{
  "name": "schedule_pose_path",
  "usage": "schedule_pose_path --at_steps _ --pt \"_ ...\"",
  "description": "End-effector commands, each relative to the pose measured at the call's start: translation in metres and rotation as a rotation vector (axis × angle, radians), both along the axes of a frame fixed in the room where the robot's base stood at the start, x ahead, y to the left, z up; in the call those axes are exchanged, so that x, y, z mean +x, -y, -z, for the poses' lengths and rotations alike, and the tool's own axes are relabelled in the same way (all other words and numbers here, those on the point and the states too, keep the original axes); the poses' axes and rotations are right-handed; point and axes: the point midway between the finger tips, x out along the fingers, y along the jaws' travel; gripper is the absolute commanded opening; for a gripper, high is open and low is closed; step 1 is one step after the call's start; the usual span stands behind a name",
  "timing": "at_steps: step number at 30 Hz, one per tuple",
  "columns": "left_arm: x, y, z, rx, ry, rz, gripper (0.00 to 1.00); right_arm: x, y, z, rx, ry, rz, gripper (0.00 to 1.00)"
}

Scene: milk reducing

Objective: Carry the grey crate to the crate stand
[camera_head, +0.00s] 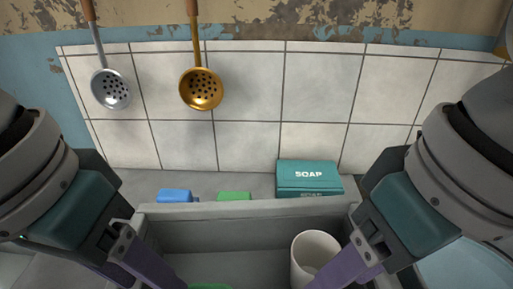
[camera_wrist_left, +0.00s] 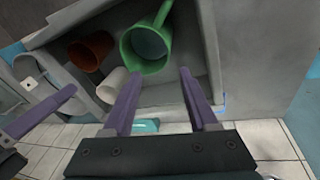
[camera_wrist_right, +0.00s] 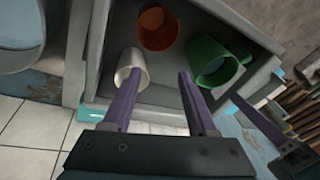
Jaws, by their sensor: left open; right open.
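The grey crate (camera_head: 245,211) is at the bottom middle of the head view, its near part cut off. It holds a white cup (camera_head: 313,252), a green mug (camera_wrist_left: 146,47) and an orange-brown cup (camera_wrist_left: 91,51). My left gripper (camera_head: 150,268) is open at the crate's left side. My right gripper (camera_head: 352,268) is open at its right side. In both wrist views the purple fingers overlap the crate; I cannot tell whether they straddle or touch its walls. I cannot make out the crate stand.
A teal soap box (camera_head: 308,178), a blue item (camera_head: 175,195) and a green item (camera_head: 234,196) lie just behind the crate's far wall. A tiled wall (camera_head: 250,90) with hanging silver (camera_head: 110,90) and golden (camera_head: 201,89) skimmers rises behind. A pale blue round basin (camera_head: 465,268) is at lower right.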

Motion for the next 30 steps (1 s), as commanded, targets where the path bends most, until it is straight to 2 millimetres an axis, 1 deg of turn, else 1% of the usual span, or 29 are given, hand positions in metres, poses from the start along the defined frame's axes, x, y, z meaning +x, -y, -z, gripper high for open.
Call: schedule_pose_path --at_steps 1,6,10,13,23,26,30 --pt "0.01 -0.013 0.008 0.045 -0.019 -0.036 0.59 0.011 0.017 0.009 -0.055 -0.018 0.041 0.59" --pt "0.024 -0.048 0.005 0.146 -0.098 -0.182 0.59 0.026 0.061 0.009 -0.169 -0.103 0.208 0.59" --pt "0.028 -0.063 0.0 0.182 -0.128 -0.254 0.59 0.03 0.079 0.005 -0.207 -0.136 0.293 0.59" --pt "0.028 -0.067 -0.002 0.191 -0.138 -0.273 0.59 0.03 0.083 0.002 -0.215 -0.146 0.316 0.59" --pt "0.028 -0.066 0.0 0.189 -0.139 -0.272 0.59 0.03 0.082 0.004 -0.213 -0.148 0.315 0.59" --pt "0.028 -0.066 0.008 0.189 -0.139 -0.273 0.59 0.03 0.082 0.012 -0.215 -0.149 0.314 0.59" --pt "0.028 -0.066 0.029 0.191 -0.141 -0.272 0.59 0.029 0.082 0.034 -0.215 -0.15 0.314 0.59"
